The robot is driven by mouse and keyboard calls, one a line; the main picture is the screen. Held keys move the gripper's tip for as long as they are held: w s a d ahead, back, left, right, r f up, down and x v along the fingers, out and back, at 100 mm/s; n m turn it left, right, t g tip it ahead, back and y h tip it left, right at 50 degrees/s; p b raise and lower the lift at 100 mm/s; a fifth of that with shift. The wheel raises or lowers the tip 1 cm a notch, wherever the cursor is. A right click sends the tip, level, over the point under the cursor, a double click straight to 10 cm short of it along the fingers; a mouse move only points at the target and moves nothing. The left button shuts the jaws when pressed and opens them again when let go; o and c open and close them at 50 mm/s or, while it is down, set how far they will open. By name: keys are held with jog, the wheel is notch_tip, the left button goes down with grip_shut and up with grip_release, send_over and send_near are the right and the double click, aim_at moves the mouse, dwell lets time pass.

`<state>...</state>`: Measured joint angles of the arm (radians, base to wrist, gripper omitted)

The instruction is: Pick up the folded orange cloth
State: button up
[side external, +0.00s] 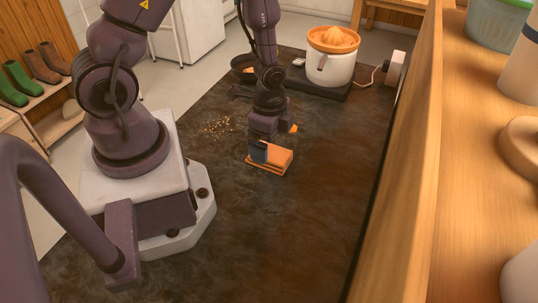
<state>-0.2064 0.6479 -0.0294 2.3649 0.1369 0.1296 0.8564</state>
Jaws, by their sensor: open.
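The folded orange cloth (281,157) lies flat on the dark worktop (300,215), near the middle of the side external view. It looks like a small layered block, with a thin lower layer showing at its left edge. My gripper (262,152) points down at the cloth's left part, and a dark finger covers some of it. The jaws are open. I cannot tell whether the fingers touch the cloth or straddle it. A small orange patch (294,128) shows just right of the gripper; I cannot tell what it is.
A white juicer with an orange top (331,68) stands on a dark base at the back. A dark pan (243,74) sits left of it. Crumbs (217,126) lie left of the gripper. A wooden shelf (414,170) runs along the right. The worktop in front of the cloth is clear.

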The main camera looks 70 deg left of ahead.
aim_at(269, 151)
jog(key=shift+a+f, duration=0.1)
jog(key=shift+f, duration=2.15)
jog(key=c, duration=1)
notch_tip(269, 151, up, 10)
jog(key=shift+r, duration=0.1)
